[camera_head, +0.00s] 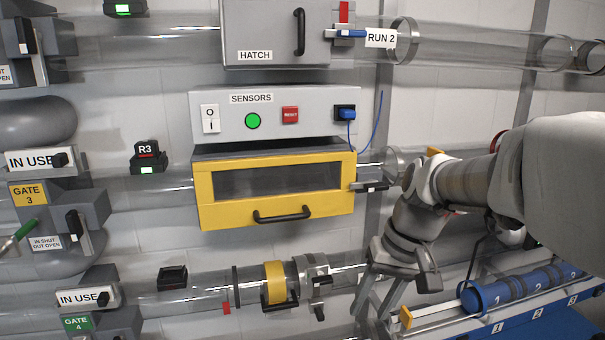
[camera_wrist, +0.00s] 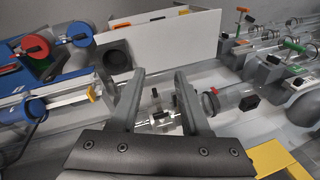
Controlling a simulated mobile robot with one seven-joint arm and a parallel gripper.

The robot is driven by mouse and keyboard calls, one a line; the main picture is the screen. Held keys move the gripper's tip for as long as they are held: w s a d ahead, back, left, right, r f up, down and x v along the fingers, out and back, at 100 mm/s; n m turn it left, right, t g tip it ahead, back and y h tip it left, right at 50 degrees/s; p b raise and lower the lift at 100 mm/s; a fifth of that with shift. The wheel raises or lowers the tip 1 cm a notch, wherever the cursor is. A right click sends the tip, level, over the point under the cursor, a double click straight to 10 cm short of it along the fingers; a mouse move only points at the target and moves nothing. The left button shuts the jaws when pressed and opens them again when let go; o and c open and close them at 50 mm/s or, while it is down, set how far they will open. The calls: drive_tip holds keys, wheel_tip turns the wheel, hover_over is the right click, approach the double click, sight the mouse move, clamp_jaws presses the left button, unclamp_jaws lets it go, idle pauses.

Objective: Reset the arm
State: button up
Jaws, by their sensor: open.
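My gripper (camera_wrist: 160,82) is open in the wrist view, with its two dark fingers apart and nothing between them. Beyond the fingers, clear tube parts show lower in the background, and a white panel (camera_wrist: 175,32) stands farther off. In the head view my arm comes in from the right and bends down, and my gripper (camera_head: 400,280) hangs at the lower right, left of the blue canisters (camera_head: 515,288). It is apart from the yellow drawer (camera_head: 205,192), which is shut and lies to its upper left. The fingertips are hard to make out in the head view.
The sensor box (camera_head: 270,120) sits above the yellow drawer, with a green light and a red reset button. A clear tube with a yellow band (camera_head: 274,283) runs just left of my gripper. The blue canisters lie in a rack (camera_head: 540,328). Gate units (camera_head: 85,210) line the left side.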

drive_tip(key=s+d+r+t+h+p, duration=0.1)
drive_tip(key=s+r+t, duration=0.1)
drive_tip(key=s, duration=0.4)
drive_tip(key=s+d+r+t+h+p, duration=0.1)
drive_tip(key=s+r+t, duration=0.1)
drive_tip(key=s, duration=0.5)
drive_tip(key=shift+d+r+t+h+p, duration=0.3)
drive_tip(key=shift+d+r+h+p, duration=0.1)
drive_tip(key=shift+r, duration=0.35)
drive_tip(key=shift+a, duration=0.2)
